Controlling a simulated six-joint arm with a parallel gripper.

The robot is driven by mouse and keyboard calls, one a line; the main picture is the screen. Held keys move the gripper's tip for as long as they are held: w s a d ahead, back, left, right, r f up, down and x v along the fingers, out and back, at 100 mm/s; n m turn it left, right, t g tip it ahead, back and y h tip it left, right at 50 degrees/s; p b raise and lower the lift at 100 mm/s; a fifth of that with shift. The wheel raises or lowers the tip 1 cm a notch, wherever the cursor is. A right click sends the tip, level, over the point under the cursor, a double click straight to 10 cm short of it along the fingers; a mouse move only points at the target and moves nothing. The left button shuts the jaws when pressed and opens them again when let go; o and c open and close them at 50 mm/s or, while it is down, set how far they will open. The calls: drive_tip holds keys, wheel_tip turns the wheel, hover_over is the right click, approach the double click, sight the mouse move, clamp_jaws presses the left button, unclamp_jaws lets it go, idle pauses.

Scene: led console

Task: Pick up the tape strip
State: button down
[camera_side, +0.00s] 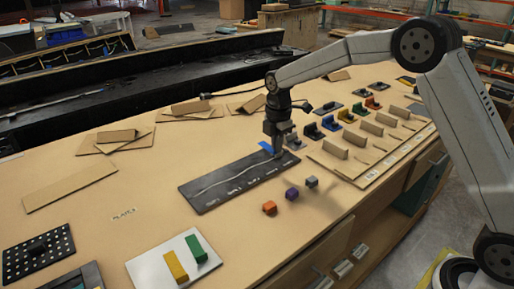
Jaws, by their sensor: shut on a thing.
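My gripper (277,152) points down over the right end of a long dark board (215,199). It is shut on a small flat blue piece, which I take to be the tape strip (266,147). The blue piece sticks out to the left of the fingers, near the board's back right corner. The fingers hide part of it, and I cannot tell whether it touches the board. A thin pale wavy line (235,178) runs along the board towards the fingertips.
Orange (269,207), purple (291,194) and grey (311,182) blocks stand in front of the board. To the right is a rack of upright tan dividers (335,150). A white plate (150,270) with yellow and green blocks lies front left. Cardboard pieces (70,186) lie behind.

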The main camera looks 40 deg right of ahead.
drive_tip(key=s+r, duration=0.5)
drive_tip(key=s, duration=0.5)
drive_tip(key=shift+r, duration=0.15)
drive_tip(key=shift+a, duration=0.1)
drive_tip(key=shift+r, duration=0.15)
idle(0.4)
drive_tip(key=shift+r, duration=1.85)
